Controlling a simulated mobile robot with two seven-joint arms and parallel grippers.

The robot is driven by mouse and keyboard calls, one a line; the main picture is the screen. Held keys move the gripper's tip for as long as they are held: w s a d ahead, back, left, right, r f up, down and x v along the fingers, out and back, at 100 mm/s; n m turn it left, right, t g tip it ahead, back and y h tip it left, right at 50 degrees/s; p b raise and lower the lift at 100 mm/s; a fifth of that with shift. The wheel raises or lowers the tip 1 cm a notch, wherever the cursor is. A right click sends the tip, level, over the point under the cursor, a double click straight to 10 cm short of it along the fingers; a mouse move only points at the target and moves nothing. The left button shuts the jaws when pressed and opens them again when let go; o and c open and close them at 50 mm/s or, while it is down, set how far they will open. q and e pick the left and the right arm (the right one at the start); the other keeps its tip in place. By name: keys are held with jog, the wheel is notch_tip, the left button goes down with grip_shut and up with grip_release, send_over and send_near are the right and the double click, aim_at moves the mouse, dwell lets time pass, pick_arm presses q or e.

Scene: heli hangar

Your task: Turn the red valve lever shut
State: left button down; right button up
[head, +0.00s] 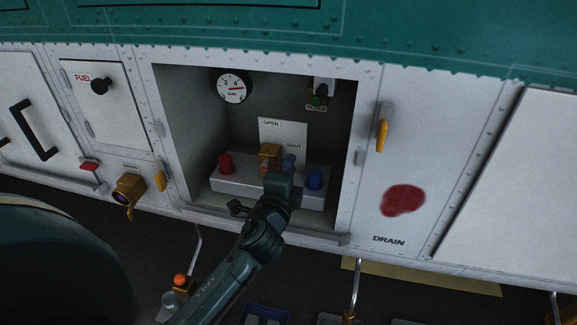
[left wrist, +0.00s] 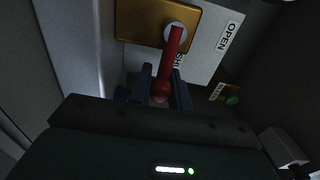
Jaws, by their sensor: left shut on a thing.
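The red valve lever (left wrist: 170,62) runs from its round pivot on a brass valve body (left wrist: 135,18) down between the fingers of my left gripper (left wrist: 161,90) in the left wrist view. The fingers are shut on the lever's end. In the head view the brass valve body (head: 269,152) sits in the open bay, with my left gripper (head: 280,176) in front of it, mostly hiding the lever. A white plate (head: 292,130) behind carries OPEN at upper left and SHUT at lower right. In the wrist view the lever partly covers the SHUT label. My right gripper is out of view.
A red knob (head: 226,163) and a blue knob (head: 314,179) flank the valve on a grey block. A round gauge (head: 234,87) and a small switch box (head: 323,88) are above. The bay's walls and lower sill surround my left arm.

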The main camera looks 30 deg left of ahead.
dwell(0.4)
pick_arm(q)
jog(key=c, duration=1.3)
grip_release()
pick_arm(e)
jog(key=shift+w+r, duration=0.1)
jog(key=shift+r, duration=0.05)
pick_arm(q)
jog(key=b+v, duration=0.2)
jog(key=v, duration=1.1)
jog(key=shift+d, duration=0.1)
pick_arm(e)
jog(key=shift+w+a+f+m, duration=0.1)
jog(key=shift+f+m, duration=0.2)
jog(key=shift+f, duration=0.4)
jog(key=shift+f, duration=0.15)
